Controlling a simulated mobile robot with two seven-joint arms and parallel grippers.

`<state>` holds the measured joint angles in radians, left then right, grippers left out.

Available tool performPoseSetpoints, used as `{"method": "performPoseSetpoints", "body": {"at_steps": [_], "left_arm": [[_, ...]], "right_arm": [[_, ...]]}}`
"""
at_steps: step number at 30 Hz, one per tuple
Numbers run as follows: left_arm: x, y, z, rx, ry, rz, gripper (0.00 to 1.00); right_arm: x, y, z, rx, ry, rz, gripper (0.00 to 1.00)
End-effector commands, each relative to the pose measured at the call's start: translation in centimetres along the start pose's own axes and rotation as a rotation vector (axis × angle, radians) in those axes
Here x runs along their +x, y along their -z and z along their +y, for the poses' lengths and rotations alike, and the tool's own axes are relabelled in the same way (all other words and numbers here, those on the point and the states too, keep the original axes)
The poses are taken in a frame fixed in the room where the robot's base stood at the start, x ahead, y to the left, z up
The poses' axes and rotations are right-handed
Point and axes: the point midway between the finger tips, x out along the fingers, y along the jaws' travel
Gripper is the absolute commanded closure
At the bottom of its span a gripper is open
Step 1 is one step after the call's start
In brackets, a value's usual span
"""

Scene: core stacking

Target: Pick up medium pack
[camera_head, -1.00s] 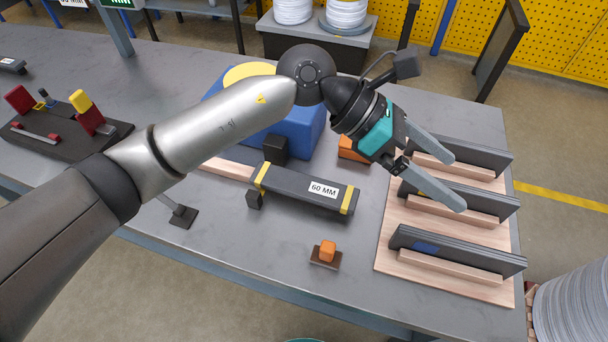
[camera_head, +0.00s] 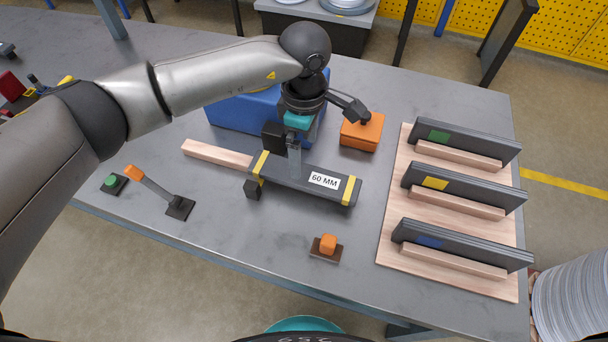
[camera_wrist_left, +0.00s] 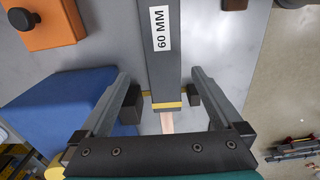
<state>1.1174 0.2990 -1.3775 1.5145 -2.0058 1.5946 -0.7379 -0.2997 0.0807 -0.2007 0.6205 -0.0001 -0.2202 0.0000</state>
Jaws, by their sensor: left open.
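Three dark flat packs stand on edge in a wooden rack on the right of the table in the head view: one with a green mark (camera_head: 465,139), one yellow (camera_head: 470,188), one blue (camera_head: 470,243). No label says which is medium. A dark bar labelled 60 MM (camera_head: 318,191), with yellow bands, lies mid-table; it also shows in the left wrist view (camera_wrist_left: 160,75). My left gripper (camera_head: 295,170) points down over the bar's left part. Its open fingers show on either side of the bar in the wrist view; contact cannot be told. My right gripper is not in view.
Black blocks (camera_head: 272,137) stand beside the bar's left end, near a pale wooden strip (camera_head: 215,154). A blue box (camera_head: 240,114) and an orange box (camera_head: 361,132) stand behind.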

Motion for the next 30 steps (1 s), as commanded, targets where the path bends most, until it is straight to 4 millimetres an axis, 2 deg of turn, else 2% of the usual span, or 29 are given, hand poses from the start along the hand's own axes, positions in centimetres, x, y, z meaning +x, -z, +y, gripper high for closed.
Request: {"method": "performPoseSetpoints", "body": {"at_steps": [3,10,18,26,30], "left_arm": [[1.3,0.0,0.0,0.000,0.001,-0.001,0.00],[2.5,-0.1,-0.2,0.000,0.002,-0.001,0.00],[6.4,-0.2,-0.6,-0.001,0.003,-0.002,0.00],[6.8,-0.2,-0.6,0.000,0.001,-0.001,0.00],[6.7,-0.1,-0.6,0.000,0.001,-0.001,0.16]], "right_arm": [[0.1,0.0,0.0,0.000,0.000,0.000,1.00],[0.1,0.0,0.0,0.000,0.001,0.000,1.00],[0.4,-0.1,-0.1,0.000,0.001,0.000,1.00],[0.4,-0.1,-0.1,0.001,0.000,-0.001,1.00],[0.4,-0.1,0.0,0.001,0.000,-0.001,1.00]]}}
